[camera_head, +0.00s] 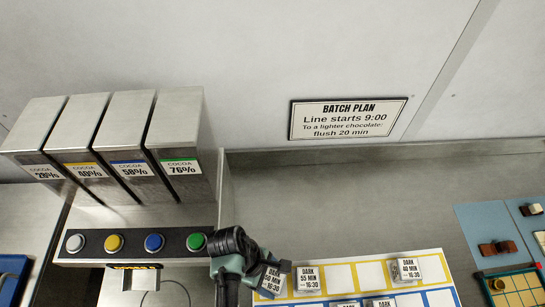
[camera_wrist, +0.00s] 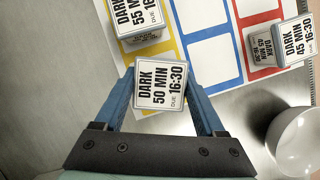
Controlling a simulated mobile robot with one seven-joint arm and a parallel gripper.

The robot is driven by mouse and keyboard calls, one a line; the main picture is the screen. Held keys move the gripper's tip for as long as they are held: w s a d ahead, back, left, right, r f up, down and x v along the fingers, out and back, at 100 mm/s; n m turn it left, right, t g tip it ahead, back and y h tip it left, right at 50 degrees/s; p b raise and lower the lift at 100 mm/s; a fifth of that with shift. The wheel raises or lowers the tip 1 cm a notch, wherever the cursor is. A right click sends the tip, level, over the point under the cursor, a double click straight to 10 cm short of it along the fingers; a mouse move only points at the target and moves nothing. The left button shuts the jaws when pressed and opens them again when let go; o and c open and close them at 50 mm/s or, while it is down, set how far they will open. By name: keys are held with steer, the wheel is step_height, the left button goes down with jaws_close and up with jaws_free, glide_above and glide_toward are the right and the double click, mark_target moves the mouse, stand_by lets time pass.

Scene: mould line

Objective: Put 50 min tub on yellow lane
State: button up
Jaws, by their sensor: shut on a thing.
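My gripper (camera_wrist: 162,95) is shut on the 50 min tub (camera_wrist: 160,86), a small pale tub labelled "DARK 50 MIN DUE 16:30". In the head view the tub (camera_head: 270,281) shows tilted beside my wrist, at the left end of the yellow lane (camera_head: 340,277). I cannot tell whether it touches the mat. In that lane the 55 min tub (camera_head: 308,279) stands just right of the held tub, and the 40 min tub (camera_head: 405,269) stands further right, with bare cells between them. The 55 min tub also shows at the upper left of the wrist view (camera_wrist: 132,15).
A blue lane (camera_wrist: 208,52) and a red lane (camera_wrist: 261,12) run beside the yellow one. A 45 min tub (camera_wrist: 295,40) stands near the red lane. Cocoa dispensers (camera_head: 130,140) with coloured buttons stand at left. A batch plan sign (camera_head: 347,119) hangs on the wall.

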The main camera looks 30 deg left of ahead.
mark_target(273, 278)
steer(key=shift+f+b, duration=0.35)
steer(key=shift+f, duration=0.2)
steer(key=o, duration=1.6)
step_height(273, 278, up, 10)
steer(key=shift+b, duration=0.35)
steer(key=shift+w, duration=0.1)
